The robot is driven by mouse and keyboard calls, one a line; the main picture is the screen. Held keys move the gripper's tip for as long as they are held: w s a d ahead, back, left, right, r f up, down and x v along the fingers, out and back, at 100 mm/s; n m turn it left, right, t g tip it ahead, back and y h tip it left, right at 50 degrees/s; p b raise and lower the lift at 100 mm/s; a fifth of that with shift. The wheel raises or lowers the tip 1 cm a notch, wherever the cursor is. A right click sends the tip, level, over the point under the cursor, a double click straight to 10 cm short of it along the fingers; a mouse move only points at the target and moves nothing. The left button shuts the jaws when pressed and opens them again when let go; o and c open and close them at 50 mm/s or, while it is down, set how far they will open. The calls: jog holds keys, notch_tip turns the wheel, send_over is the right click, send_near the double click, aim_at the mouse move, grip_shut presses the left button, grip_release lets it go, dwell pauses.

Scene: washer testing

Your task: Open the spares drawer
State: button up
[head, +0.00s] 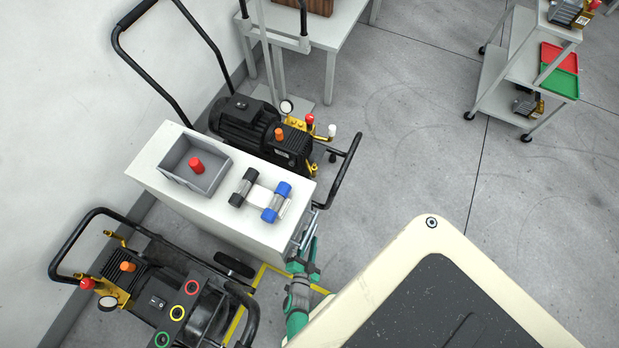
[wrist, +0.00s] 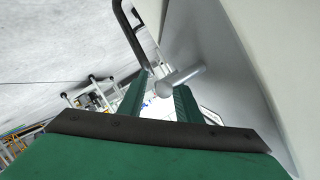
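The white cabinet (head: 205,215) stands against the wall. Light bar handles (head: 306,232) show at its right end in the head view. The drawer fronts are seen too edge-on to tell which is the spares drawer. My green gripper (head: 304,266) is at this end, close to the handles. In the wrist view, my gripper (wrist: 160,92) has its two fingers apart. A grey bar handle (wrist: 182,79) sticks out from a pale panel (wrist: 222,75) at the fingertips, its near end in front of the gap. I cannot tell whether the fingers touch it.
Pump carts stand on both sides, one behind (head: 255,125) and one in front (head: 160,300). Open floor (head: 400,150) lies right.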

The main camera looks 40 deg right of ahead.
jog(key=shift+c, duration=0.7)
grip_shut()
jog(key=shift+s, duration=0.1)
jog(key=shift+s, duration=0.1)
